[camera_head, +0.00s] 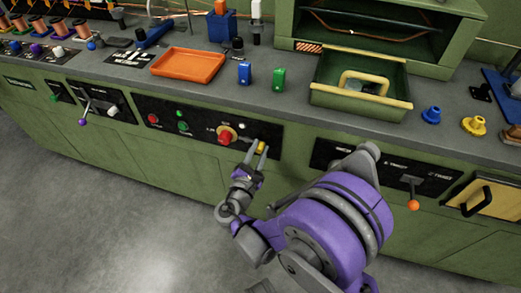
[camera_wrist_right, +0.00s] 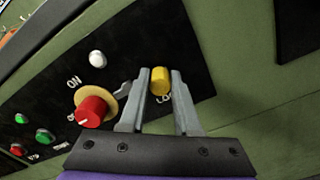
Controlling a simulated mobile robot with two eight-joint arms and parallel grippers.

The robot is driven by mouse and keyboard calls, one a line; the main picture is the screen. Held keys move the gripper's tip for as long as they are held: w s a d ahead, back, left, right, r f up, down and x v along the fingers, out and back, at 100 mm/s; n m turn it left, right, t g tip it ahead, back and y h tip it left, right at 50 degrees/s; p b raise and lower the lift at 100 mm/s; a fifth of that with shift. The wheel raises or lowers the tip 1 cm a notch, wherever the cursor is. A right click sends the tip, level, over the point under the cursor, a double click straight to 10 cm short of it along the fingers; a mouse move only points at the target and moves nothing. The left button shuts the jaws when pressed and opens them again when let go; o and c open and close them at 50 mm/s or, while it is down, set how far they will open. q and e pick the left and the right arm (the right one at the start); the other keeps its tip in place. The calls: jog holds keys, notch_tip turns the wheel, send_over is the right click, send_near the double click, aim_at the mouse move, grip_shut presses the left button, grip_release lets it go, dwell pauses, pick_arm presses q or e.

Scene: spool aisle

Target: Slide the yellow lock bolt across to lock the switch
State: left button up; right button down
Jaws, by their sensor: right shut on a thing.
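The yellow lock bolt (camera_head: 261,146) sits on the black control panel on the front of the green bench, just right of the red rotary switch (camera_head: 226,137) with its yellow-orange collar. My right gripper (camera_head: 258,149) reaches up to the panel with its fingers on either side of the bolt. In the right wrist view the yellow bolt (camera_wrist_right: 160,81) shows as a short cylinder between the two grey fingertips, shut on it. The red switch (camera_wrist_right: 93,110) is left of the fingers there, beside an "ON" label. The label by the bolt is partly hidden. My left gripper is not in view.
Green and red buttons (camera_head: 183,127) are left of the switch. A lever with an orange knob (camera_head: 413,205) sticks out from the panel to the right. An orange tray (camera_head: 188,66) and a green bin (camera_head: 322,98) stand on the bench top. The floor in front is clear.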

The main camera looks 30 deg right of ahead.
jog(key=shift+w+a, duration=1)
jog(key=shift+w, duration=0.15)
jog(key=c, duration=0.6)
grip_release()
jog(key=p, duration=0.1)
send_near(253, 140)
jog(key=v, duration=0.4)
jog(key=shift+s+r, duration=0.1)
jog(key=shift+s, duration=0.05)
